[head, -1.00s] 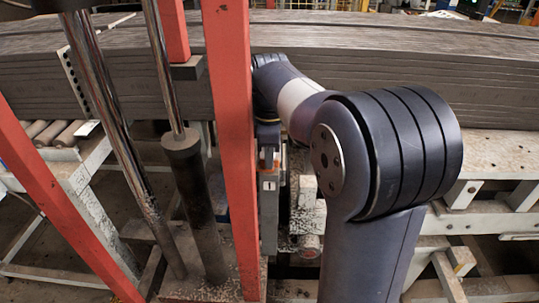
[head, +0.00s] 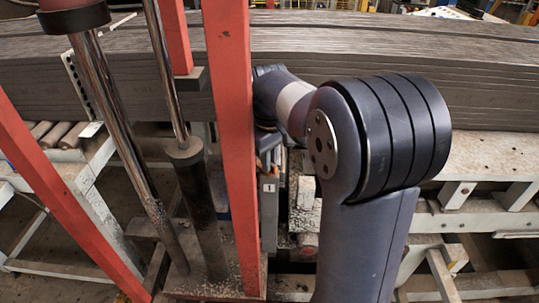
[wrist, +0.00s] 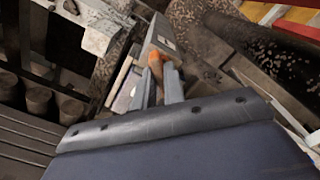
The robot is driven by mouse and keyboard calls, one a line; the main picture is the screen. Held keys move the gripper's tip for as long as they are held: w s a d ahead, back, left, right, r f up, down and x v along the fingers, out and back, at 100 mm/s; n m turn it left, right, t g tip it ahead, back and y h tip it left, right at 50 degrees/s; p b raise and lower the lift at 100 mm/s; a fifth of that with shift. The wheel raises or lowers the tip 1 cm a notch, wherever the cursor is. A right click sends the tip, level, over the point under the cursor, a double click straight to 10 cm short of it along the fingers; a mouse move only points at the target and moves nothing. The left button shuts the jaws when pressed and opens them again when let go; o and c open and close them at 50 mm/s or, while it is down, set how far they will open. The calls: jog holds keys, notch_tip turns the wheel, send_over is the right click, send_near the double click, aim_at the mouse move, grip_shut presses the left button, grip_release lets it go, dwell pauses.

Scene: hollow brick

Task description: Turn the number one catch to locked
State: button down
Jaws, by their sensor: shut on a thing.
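The number one catch is on a grey post with a white "1" label (head: 268,188), just right of the red upright in the head view. In the wrist view, its orange lever (wrist: 156,66) stands between the two grey fingers of my gripper (wrist: 159,80). My gripper is shut on this lever. In the head view my gripper (head: 268,148) is small and dark at the top of the post, partly hidden by the red upright and my arm.
A red upright (head: 230,130) stands close left of my gripper. Two cylinders with chrome rods (head: 205,195) stand further left. A long stack of grey boards (head: 400,75) lies behind my arm.

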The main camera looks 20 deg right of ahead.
jog(key=m+p, duration=0.1)
jog(key=m, duration=0.3)
jog(key=shift+r+m, duration=0.1)
jog(key=shift+m, duration=0.2)
jog(key=m+p, duration=0.1)
jog(key=m, duration=0.3)
jog(key=shift+m, duration=0.4)
jog(key=c, duration=1.5)
grip_release()
notch_tip(320, 180, up, 11)
jog(key=shift+f, duration=0.15)
